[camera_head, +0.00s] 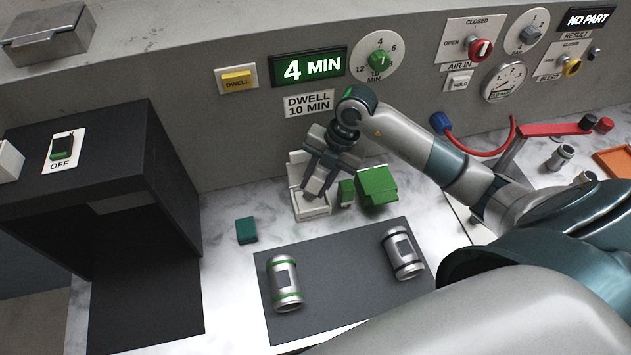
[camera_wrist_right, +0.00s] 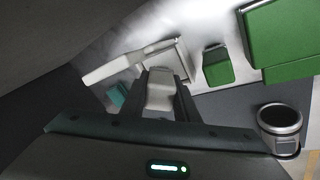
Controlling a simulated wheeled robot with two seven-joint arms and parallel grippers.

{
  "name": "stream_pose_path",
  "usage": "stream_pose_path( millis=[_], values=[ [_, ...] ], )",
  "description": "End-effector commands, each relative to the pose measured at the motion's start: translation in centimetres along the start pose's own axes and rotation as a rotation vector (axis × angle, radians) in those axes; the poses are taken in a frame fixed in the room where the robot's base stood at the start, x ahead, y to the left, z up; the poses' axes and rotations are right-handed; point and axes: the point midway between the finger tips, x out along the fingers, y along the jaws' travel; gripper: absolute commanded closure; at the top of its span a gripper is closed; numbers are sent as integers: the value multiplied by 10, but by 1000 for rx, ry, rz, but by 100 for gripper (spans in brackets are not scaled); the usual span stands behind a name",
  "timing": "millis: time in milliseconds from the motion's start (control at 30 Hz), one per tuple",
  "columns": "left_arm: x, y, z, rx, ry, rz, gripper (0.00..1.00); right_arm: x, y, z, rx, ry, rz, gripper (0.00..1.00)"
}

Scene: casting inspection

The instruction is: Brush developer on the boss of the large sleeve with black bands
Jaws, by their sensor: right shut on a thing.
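The large sleeve with black bands (camera_head: 403,252) lies on the right part of a dark mat (camera_head: 345,268), a grey patch on its upper side. Its dark-rimmed end shows in the right wrist view (camera_wrist_right: 280,119). My right gripper (camera_head: 318,178) points down behind the mat, away from the sleeves. It is shut on a pale grey block-like handle (camera_wrist_right: 160,90); I cannot tell whether this is the brush, and no bristles show. The handle is at a white holder (camera_head: 297,170), also in the wrist view (camera_wrist_right: 168,50). My left gripper is out of view.
A sleeve with green bands (camera_head: 285,282) lies on the mat's left. A green box (camera_head: 377,187) and small green block (camera_head: 346,192) stand right of the holder. A teal block (camera_head: 247,230) lies left. A black cabinet (camera_head: 165,170) bounds the left; the control wall stands behind.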

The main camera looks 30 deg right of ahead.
Motion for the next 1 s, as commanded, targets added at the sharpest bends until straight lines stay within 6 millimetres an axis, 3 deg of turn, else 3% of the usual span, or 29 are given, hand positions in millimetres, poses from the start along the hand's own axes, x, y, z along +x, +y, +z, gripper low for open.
stream_pose_path(
  millis=[1000],
  values=[
    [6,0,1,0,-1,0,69,8,-3,2,0,0,0,95]
  ],
)
